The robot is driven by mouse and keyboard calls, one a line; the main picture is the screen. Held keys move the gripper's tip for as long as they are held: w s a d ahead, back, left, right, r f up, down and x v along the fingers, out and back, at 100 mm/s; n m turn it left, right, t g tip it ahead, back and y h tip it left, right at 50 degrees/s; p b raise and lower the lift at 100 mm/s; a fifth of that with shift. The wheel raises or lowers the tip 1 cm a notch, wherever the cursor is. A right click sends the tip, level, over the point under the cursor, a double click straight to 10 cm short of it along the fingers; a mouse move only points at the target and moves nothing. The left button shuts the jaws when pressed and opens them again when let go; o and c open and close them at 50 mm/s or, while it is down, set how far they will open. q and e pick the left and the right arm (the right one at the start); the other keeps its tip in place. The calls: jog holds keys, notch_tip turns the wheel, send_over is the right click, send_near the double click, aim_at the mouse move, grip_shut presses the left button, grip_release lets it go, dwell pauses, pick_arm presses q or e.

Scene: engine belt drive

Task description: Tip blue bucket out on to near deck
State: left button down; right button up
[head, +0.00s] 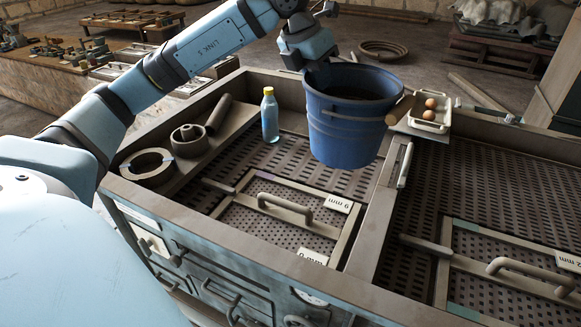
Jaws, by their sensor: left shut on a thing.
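The blue bucket (347,138) is upright in the head view, with dark contents showing inside its rim. It appears to hang above the near deck (238,165), a dark perforated panel, over its right part. My left gripper (322,66) comes down at the bucket's back left rim and is shut on it. The fingertips are partly hidden by the rim. My right gripper is not in the view.
A blue bottle (270,116) stands left of the bucket. A ring (147,165) and a round part (188,140) lie on the left ledge. A small tray with brown balls (429,117) sits right of the bucket. A handled frame (284,207) lies on the deck.

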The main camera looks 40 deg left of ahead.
pick_arm(q)
jog(key=w+d+f+n+y, duration=0.1)
jog(key=f+n, duration=0.1)
jog(key=n, duration=0.1)
jog(key=w+d+f+n+y+p, duration=0.1)
jog(key=f+n, duration=0.1)
jog(key=n, duration=0.1)
jog(key=f+n+y, duration=0.1)
jog(key=f+n, duration=0.1)
jog(key=n, duration=0.1)
jog(key=shift+w+d+f+n+y, duration=0.15)
jog(key=shift+w+d+n+y, duration=0.25)
jog(key=d+f+n+g+y, duration=0.1)
jog(key=f+n, duration=0.1)
jog(key=n, duration=0.1)
jog(key=w+d+f+n+g+y+p, duration=0.1)
jog(key=f+n, duration=0.1)
jog(key=n, duration=0.1)
jog(key=f+n+p, duration=0.1)
jog(key=f+n, duration=0.1)
jog(key=n, duration=0.1)
jog(key=shift+w+d+f+g+y, duration=0.2)
jog(key=shift+d+g+y, duration=0.2)
jog(key=f+n, duration=0.1)
jog(key=n, duration=0.1)
jog(key=shift+d+f+n+g, duration=0.3)
jog(key=shift+d+f+g, duration=0.05)
jog(key=shift+d+g, duration=0.05)
